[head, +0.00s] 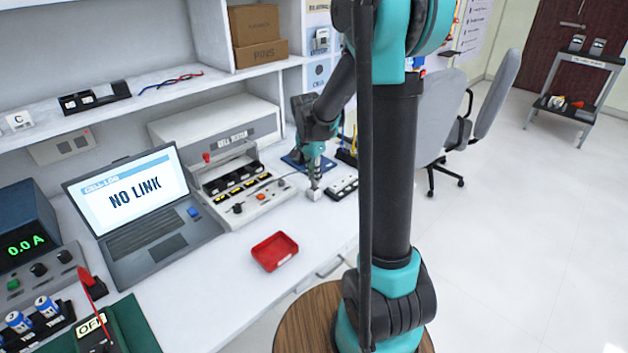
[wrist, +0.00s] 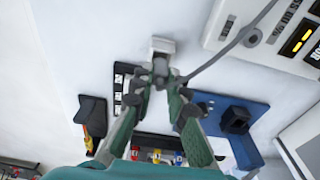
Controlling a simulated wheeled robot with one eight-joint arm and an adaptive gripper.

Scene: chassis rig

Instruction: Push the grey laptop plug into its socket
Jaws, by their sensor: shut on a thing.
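My gripper (head: 314,177) points down over the right part of the white bench. In the wrist view its green fingers (wrist: 160,82) are closed around a grey plug (wrist: 160,67). A grey cable (wrist: 225,52) runs from the plug toward the upper right. A small white block (wrist: 163,45), also in the head view (head: 314,195), lies right at the plug's far end. Whether the plug touches or enters it cannot be told, as the fingers and plug hide its near face. The laptop (head: 148,215) is open and its screen reads "NO LINK".
A blue board (wrist: 215,108) with a black part lies close to the fingers. The cell tester (head: 240,190) is to the left. A red tray (head: 275,252) lies in front, with bare bench around it.

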